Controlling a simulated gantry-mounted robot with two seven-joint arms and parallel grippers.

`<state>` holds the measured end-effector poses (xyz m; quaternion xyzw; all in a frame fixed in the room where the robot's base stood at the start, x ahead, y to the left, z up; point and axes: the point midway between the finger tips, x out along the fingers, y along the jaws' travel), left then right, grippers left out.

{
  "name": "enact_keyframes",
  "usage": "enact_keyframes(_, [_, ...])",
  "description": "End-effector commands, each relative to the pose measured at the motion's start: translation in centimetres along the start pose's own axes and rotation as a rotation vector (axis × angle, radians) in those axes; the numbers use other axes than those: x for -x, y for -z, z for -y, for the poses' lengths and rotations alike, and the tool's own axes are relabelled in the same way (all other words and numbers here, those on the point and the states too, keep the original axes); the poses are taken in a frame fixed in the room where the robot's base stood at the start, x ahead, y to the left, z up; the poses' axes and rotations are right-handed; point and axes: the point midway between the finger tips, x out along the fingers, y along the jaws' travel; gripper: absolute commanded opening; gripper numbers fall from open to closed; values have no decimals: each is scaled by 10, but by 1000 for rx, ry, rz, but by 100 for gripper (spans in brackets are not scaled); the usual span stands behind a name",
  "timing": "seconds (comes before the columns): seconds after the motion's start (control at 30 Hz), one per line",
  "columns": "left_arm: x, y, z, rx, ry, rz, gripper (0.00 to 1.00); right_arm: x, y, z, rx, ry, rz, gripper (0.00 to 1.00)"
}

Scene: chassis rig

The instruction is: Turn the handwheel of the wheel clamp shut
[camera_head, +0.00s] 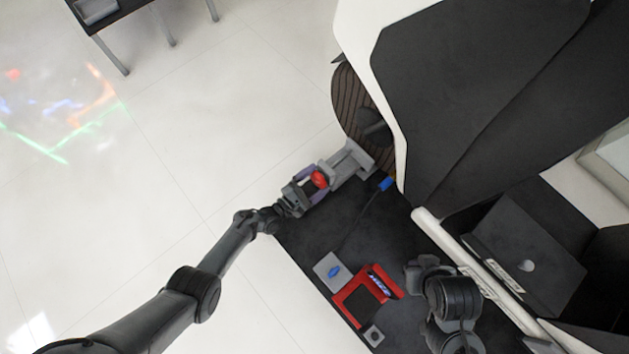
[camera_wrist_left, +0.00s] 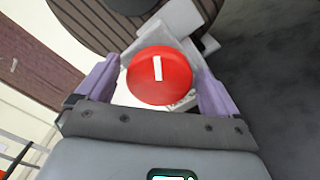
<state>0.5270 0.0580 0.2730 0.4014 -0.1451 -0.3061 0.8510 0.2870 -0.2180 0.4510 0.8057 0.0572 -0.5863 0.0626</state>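The wheel clamp (camera_head: 349,161) is a light grey fixture at the far left corner of the dark table. Its handwheel (camera_head: 320,179) is a red disc. In the left wrist view the handwheel (camera_wrist_left: 160,88) faces the camera, with a white bar mark that stands nearly upright. My left gripper (camera_head: 312,183) is at the handwheel. In the left wrist view its purple fingers (camera_wrist_left: 158,88) stand on either side of the disc, with narrow gaps showing, so it looks open around it. The clamp's jaws are mostly hidden behind the disc. My right gripper cannot be made out.
On the dark table (camera_head: 310,236) are a red device (camera_head: 365,297), a grey plate with a blue oval (camera_head: 329,271), a small grey block (camera_head: 374,336) and a blue connector (camera_head: 386,184) with a cable. A large white-and-black body rises at the right.

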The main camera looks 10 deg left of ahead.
Motion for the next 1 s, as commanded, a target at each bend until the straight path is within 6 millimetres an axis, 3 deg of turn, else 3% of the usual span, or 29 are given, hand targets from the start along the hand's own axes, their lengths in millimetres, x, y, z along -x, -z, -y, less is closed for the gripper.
enact_keyframes(0.3, [1,1,0,0,0,-2,100,0,0,-1,5,-4,1,0])
enact_keyframes(0.47, [11,0,-1,1,2,-4,100,6,2,-1,4,-3,1,0])
enact_keyframes(1.0, [93,-1,-1,0,1,-2,100,35,11,0,-5,4,0,0])
